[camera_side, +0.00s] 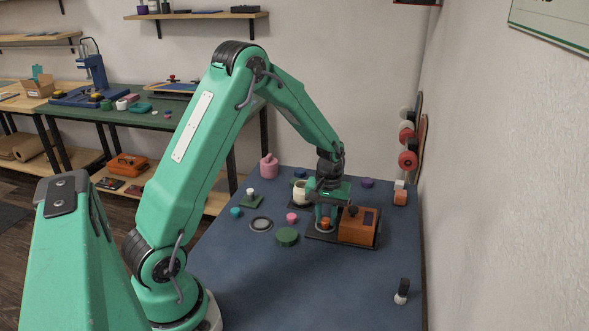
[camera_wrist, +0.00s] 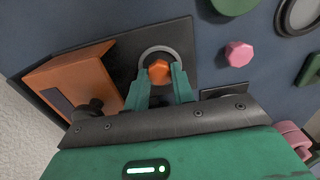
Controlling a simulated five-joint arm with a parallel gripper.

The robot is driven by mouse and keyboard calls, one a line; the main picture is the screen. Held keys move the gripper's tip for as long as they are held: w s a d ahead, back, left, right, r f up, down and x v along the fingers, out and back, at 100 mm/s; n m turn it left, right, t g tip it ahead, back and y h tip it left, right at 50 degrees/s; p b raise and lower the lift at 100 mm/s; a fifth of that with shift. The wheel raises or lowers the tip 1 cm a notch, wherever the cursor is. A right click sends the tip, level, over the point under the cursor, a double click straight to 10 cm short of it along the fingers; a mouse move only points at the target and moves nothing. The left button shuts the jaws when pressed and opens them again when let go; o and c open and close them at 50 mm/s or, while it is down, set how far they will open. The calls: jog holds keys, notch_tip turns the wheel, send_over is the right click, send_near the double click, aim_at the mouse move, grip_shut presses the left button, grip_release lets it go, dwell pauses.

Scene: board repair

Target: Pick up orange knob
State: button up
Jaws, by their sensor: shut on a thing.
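The orange knob (camera_wrist: 159,71) sits between the two fingertips of my gripper (camera_wrist: 159,82) in the wrist view. The fingers are shut on it. A grey ring (camera_wrist: 146,54) shows around the knob on the dark base plate (camera_wrist: 178,37). In the side view the orange knob (camera_side: 325,223) is just under my gripper (camera_side: 325,214), beside the orange box (camera_side: 358,226) on the same plate. I cannot tell whether the knob still touches the plate.
A pink knob (camera_side: 291,217), a dark green disc (camera_side: 287,237) and a grey ring (camera_side: 261,224) lie left of the plate. A black-and-white brush-like item (camera_side: 402,291) stands at front right. The blue mat (camera_side: 330,290) is clear in front.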

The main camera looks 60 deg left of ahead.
aim_at(327, 221)
jog(key=shift+r, duration=0.15)
jog(key=shift+r, duration=0.5)
jog(key=r, duration=0.3)
jog(key=shift+d+r, duration=0.15)
jog(key=shift+d, duration=0.1)
jog(key=s+d+r, duration=0.3)
jog(key=d+r, duration=0.3)
jog(key=d, duration=0.4)
jog(key=shift+d+r, duration=0.2)
jog(key=shift+d, duration=0.2)
jog(key=shift+a, duration=0.1)
